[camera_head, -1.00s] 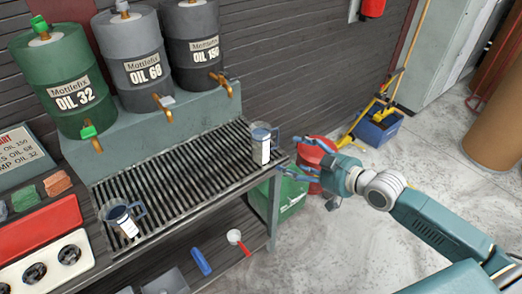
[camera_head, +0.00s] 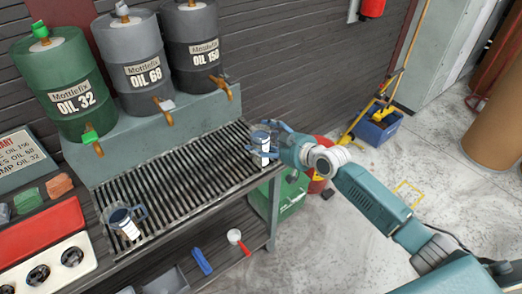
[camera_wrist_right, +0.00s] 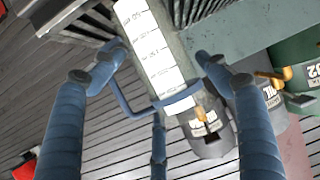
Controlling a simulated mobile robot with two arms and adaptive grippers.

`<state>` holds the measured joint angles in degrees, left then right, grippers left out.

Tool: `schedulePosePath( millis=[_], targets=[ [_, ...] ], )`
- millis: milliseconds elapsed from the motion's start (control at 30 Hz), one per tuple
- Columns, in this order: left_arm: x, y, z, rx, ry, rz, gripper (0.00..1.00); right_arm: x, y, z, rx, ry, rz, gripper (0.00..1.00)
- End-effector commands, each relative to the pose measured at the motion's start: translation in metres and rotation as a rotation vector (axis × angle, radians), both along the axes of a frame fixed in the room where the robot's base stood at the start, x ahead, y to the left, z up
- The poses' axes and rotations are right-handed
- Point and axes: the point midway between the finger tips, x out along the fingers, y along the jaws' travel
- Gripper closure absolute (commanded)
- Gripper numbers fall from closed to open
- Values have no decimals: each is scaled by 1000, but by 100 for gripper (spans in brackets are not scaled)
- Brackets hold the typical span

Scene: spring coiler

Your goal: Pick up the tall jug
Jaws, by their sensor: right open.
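The tall jug (camera_head: 263,142), clear with a blue handle and a white scale strip, stands at the right end of the slatted rack (camera_head: 185,165). In the right wrist view the jug (camera_wrist_right: 152,45) fills the upper middle, its blue handle facing me. My right gripper (camera_head: 268,138) is open at the jug, with fingers reaching to either side of it. I cannot tell whether they touch it. A second jug (camera_head: 124,222) stands at the rack's left front. My left gripper is not in view.
Three oil drums, green (camera_head: 58,85), grey (camera_head: 135,62) and dark (camera_head: 193,45), stand behind the rack with taps toward it. A red tray (camera_head: 40,228) lies at the left. A green can (camera_head: 292,195) and a red container (camera_head: 318,180) stand on the floor at the right.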

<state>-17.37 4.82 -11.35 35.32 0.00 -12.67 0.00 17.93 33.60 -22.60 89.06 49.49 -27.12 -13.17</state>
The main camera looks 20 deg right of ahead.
Motion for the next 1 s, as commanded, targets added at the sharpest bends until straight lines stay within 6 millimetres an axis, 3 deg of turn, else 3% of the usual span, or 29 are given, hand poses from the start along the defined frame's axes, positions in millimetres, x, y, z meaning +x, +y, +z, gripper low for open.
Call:
schedulePosePath(
  millis=[267,400,467,800,1000],
  targets=[
    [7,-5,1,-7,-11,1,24,2,1,-1,0,0,0,27],
    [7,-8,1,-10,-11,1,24,2,1,-1,0,0,0,55],
    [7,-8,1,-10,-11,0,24,2,1,-2,-1,0,0,64],
    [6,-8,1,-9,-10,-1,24,2,1,2,-1,0,0,65],
    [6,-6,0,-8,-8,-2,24,3,1,23,-1,-6,0,65]
  ],
)
